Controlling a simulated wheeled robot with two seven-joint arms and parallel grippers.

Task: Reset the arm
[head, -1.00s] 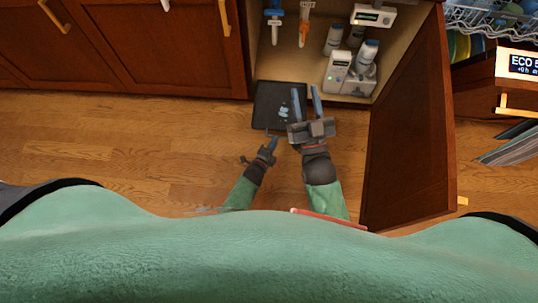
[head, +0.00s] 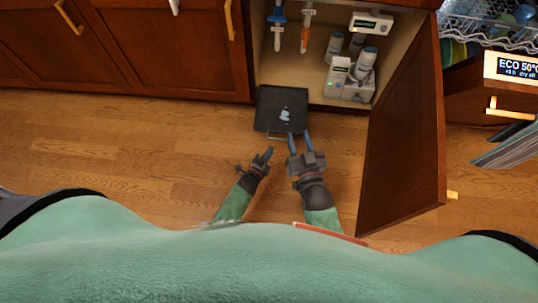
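My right gripper (head: 299,137) is open and empty, its two blue-tipped fingers apart and pointing up the picture. It is just below the front edge of a dark square tray-like item (head: 270,97), by that item's lower right corner. My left gripper (head: 267,153) is lower and to the left, over the wooden floor.
The open cabinet (head: 305,72) holds white bottles and devices, and hanging blue and orange tools. Its wooden door (head: 405,135) stands open to the right of my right arm. The dishwasher (head: 490,90) with its rack is at the upper right. The floor to the left is clear.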

